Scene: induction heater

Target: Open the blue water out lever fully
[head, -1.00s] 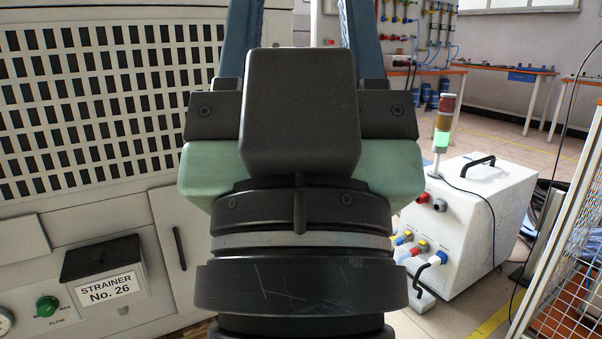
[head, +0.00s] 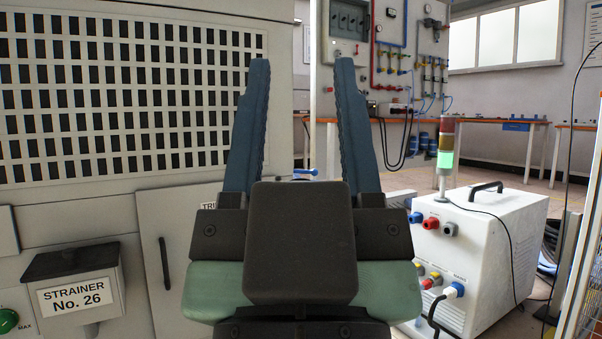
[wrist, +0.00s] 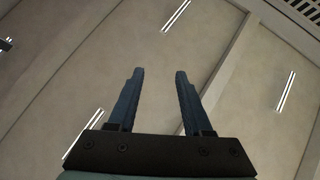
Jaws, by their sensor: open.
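My gripper (head: 302,68) is open and empty in the head view, its two blue fingers pointing up and apart. In the wrist view my gripper (wrist: 157,72) is also open, with only the ceiling and its strip lights beyond it. A small blue lever-like handle (head: 305,172) shows between the fingers in the head view, at the right edge of the grey cabinet. It appears to lie beyond my gripper, with no contact visible. Its base is hidden behind my gripper, so I cannot tell how far it is turned.
The grey cabinet (head: 265,130) fills the left, with a strainer box (head: 75,290) on its front. A white machine (head: 500,250) with a signal lamp (head: 445,150) stands at the right. Wall pipes (head: 425,70) and orange-edged benches are farther back.

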